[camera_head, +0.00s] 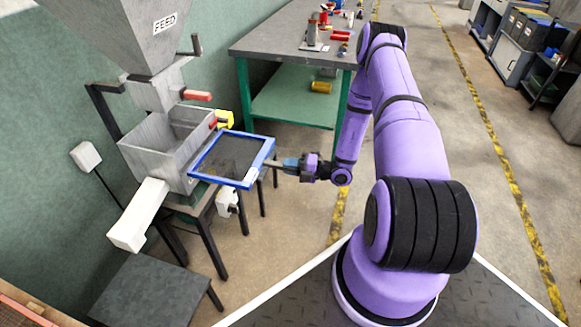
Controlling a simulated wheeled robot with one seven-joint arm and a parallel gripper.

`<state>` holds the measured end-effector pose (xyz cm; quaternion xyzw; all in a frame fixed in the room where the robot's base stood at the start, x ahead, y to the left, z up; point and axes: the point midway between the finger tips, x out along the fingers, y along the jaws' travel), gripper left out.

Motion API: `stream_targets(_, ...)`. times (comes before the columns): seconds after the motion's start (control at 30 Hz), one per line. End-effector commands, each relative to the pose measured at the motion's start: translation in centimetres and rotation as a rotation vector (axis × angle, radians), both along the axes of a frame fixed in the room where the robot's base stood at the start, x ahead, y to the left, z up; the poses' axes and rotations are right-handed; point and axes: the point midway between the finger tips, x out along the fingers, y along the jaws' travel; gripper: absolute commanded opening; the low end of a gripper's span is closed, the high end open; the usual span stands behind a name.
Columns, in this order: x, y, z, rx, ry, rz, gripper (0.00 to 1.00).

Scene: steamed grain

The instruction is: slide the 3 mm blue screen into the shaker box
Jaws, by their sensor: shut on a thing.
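The blue-framed screen (205,175) has a dark mesh and lies roughly level at the right side of the grey shaker box (152,165). Its left edge is right at the box's near right wall; I cannot tell whether it has entered a slot. My gripper (277,163) is shut on the screen's right side, at a pale tab or handle. The fingertips are small and partly hidden by the frame. The box is open at the top. A size marking on the screen is too small to read.
A grey hopper marked FEED (150,30) hangs above the box. A red handle (197,95) and a yellow part (224,119) sit close by the screen. A white chute (139,214) slopes down at the front. A green-legged bench (270,45) stands behind.

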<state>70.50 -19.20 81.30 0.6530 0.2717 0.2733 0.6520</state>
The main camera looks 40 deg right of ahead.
Motion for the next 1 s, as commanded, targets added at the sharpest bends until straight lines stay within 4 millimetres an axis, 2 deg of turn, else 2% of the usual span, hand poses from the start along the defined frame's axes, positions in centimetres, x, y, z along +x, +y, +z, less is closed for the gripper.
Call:
stream_targets(0.53, 0.3, 0.2, 0.1, 0.001, -0.002, 0.000, 0.00)
stream_targets(1.0, 1.5, 1.1, 0.1, 0.001, -0.002, 0.000, 0.00)
